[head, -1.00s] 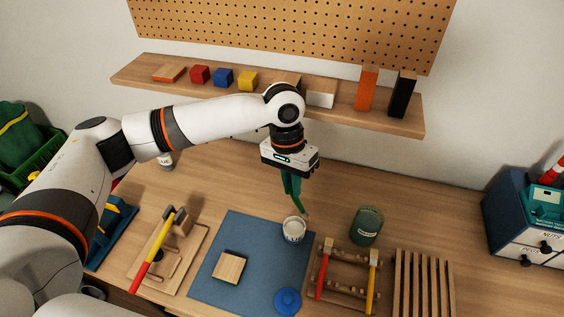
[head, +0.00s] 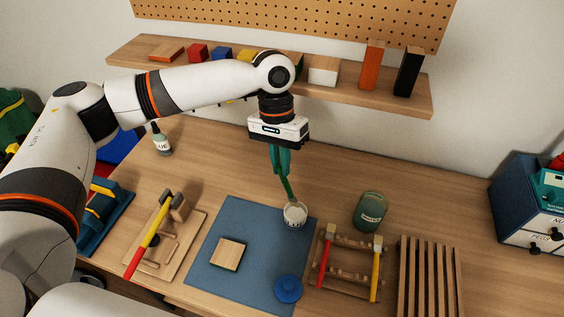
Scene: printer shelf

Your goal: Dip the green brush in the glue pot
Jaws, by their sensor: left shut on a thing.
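My left gripper (head: 281,168) is shut on the green brush (head: 286,187) above the middle of the bench. The brush points down, slightly tilted, with its lower end at the mouth of a small white pot (head: 295,218). The brush tip is hidden or too small to make out, so I cannot tell how deep it sits. The pot stands upright and open on the right part of the blue mat (head: 210,270). A round blue lid (head: 288,289) lies in front of it. My right gripper is not in view.
A green jar (head: 370,211) and a tool rack (head: 350,270) with hammers stand right of the pot. A wooden block (head: 228,254) lies on the mat. A glue bottle (head: 161,140) stands back left. The wall shelf (head: 330,95) with blocks is behind my arm.

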